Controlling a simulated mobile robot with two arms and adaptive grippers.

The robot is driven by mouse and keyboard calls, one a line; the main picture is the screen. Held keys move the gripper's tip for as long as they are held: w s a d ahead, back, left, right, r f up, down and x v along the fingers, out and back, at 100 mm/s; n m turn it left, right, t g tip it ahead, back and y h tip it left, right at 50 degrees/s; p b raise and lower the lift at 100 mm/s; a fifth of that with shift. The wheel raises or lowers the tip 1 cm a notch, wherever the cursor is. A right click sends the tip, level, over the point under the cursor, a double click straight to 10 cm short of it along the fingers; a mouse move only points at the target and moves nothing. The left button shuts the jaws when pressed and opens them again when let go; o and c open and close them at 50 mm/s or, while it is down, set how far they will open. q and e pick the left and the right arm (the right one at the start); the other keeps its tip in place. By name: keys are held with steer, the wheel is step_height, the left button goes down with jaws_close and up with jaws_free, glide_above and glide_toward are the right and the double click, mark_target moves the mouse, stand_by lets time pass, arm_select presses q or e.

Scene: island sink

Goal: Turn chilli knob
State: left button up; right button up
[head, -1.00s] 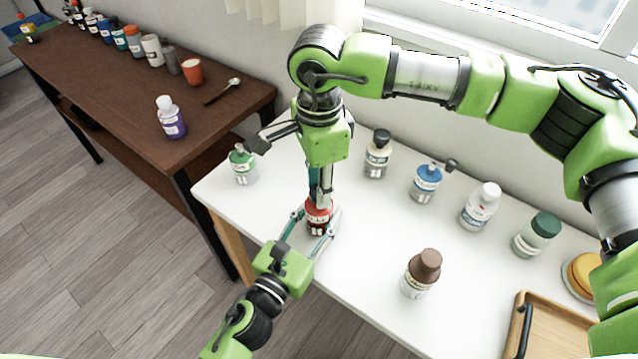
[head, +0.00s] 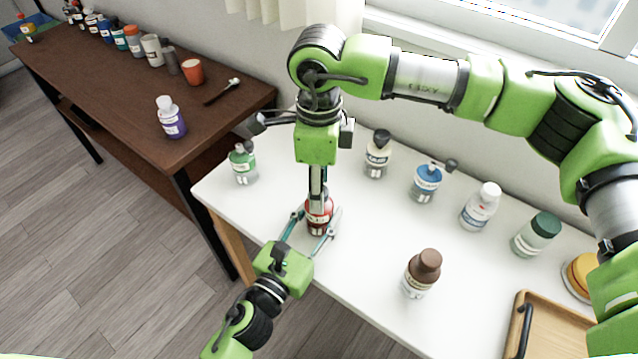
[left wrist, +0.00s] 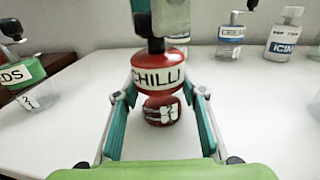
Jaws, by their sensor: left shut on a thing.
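The red chilli jar (head: 319,217) stands upright near the left front edge of the white table. My left gripper (head: 317,224) reaches in from the front left, shut on the jar's lower part with one finger on each side. My right gripper (head: 317,191) points straight down onto the jar's top from above. It hides the knob, and its fingers are edge-on, so I cannot see how they grip.
A green jar (head: 243,164) stands left of the chilli jar. A wooden tray (head: 560,325) lies at the right front. A brown side table (head: 110,100) is beyond.

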step_height(320, 180, up, 12)
stand_by(0.7)
stand_by(0.4)
arm_select(q)
steer(key=o, duration=1.3)
steer(key=shift+s, duration=0.1)
